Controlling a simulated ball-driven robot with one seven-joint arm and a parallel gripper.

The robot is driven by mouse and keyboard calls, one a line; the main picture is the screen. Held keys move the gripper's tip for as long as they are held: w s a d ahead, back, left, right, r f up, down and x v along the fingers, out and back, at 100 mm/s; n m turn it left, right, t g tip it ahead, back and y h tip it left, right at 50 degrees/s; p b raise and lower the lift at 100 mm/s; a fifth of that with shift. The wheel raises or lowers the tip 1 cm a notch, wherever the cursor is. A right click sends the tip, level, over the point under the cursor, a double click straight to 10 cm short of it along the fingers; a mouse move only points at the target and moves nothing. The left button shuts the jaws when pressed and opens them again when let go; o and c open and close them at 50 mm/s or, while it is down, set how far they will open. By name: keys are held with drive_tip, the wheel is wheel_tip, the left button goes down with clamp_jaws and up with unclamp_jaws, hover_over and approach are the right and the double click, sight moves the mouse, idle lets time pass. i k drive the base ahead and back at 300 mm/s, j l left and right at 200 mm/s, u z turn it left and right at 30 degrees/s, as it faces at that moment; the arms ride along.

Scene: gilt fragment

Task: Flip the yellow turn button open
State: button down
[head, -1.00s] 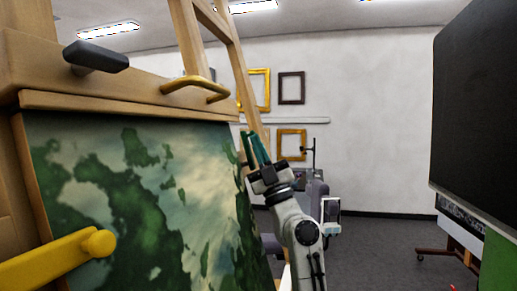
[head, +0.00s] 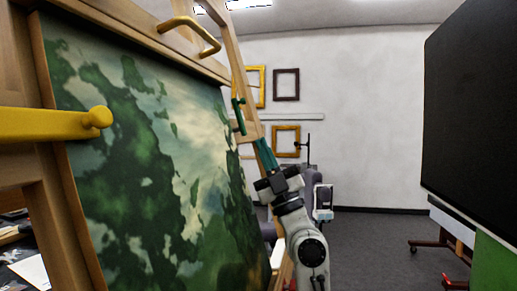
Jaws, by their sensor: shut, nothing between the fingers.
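The yellow turn button (head: 45,124) is a flat bar with a round knob at its right end. It lies nearly level at the left, across the left edge of the painting (head: 150,170), and its left end is cut off by the picture edge. My gripper (head: 263,146) stands right of the painting, pointing up, well away from the yellow button. Its teal fingers are together with nothing between them.
A green bar (head: 238,116) shows on the easel's right side, just above my fingertips. A dark board (head: 475,110) stands at right. Open grey floor (head: 375,240) lies between.

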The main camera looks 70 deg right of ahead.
sight(18, 125)
drive_tip(key=k, duration=1)
